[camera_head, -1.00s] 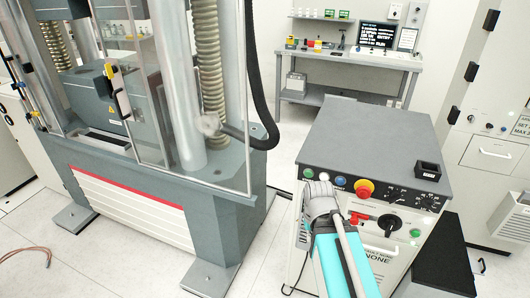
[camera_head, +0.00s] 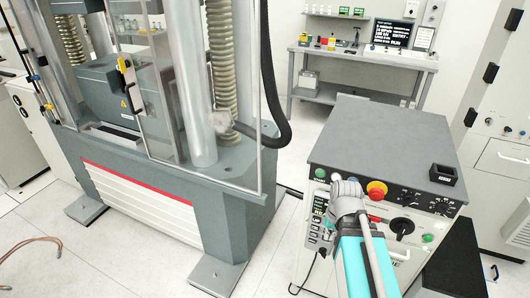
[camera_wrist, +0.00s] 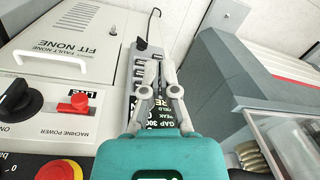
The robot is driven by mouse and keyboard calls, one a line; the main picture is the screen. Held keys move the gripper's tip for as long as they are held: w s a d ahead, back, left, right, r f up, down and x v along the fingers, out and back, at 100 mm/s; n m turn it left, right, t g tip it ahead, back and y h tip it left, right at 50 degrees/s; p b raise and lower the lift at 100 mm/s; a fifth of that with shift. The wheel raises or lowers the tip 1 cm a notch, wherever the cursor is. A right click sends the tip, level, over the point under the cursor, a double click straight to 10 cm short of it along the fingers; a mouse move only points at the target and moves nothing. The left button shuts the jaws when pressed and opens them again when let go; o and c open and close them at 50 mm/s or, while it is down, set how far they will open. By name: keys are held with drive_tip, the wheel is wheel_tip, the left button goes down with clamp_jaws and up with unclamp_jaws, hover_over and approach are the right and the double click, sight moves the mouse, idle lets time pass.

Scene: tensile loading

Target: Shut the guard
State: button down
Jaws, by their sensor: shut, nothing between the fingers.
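The guard is a clear panel in a metal frame (camera_head: 262,110) on the front of the grey testing machine (camera_head: 225,225) in the head view. A yellow and black handle (camera_head: 125,75) sits on an upright panel edge. Another upright edge with a yellow fitting (camera_head: 38,80) stands further left, with a gap between the two. My gripper (camera_head: 345,188) is to the right of the machine, in front of the control console, apart from the guard. In the wrist view my gripper (camera_wrist: 152,62) has its fingers together and empty, over a labelled control pendant (camera_wrist: 172,108).
The control console (camera_head: 380,140) stands right of the machine, with a red button (camera_head: 376,190) and a black rotary switch (camera_head: 402,226) near my gripper. A thick black hose (camera_head: 270,100) hangs at the machine's right. A bench (camera_head: 360,62) is behind.

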drive_tip(key=w+a+r+m+t+y+b, duration=0.1)
drive_tip(key=w+a+r+y, duration=0.15)
drive_tip(key=w+y, duration=0.2)
drive_tip(key=w+a+r+t+y+b, duration=0.1)
drive_tip(key=w+a+r+y+b, duration=0.1)
drive_tip(key=w+a+y, duration=0.3)
drive_tip(key=w+a+r+m+t+y+b, duration=0.1)
drive_tip(key=w+a+r+t+y, duration=0.15)
drive_tip(key=w, duration=0.35)
drive_tip(key=w+d+r+m+t+y+b, duration=0.1)
drive_tip(key=w+d+r+y, duration=0.1)
drive_tip(key=w+r+y, duration=0.2)
wheel_tip(320, 180, up, 2)
drive_tip(key=shift+w+r+m, duration=0.1)
drive_tip(key=shift+w+m, duration=0.3)
drive_tip(key=shift+w, duration=0.15)
drive_tip(key=shift+a+t, duration=0.1)
drive_tip(key=shift+t, duration=0.15)
drive_tip(key=x, duration=1.3)
drive_tip(key=shift+w+a, duration=0.15)
drive_tip(key=shift+a, duration=0.2)
drive_tip(key=shift+w, duration=0.1)
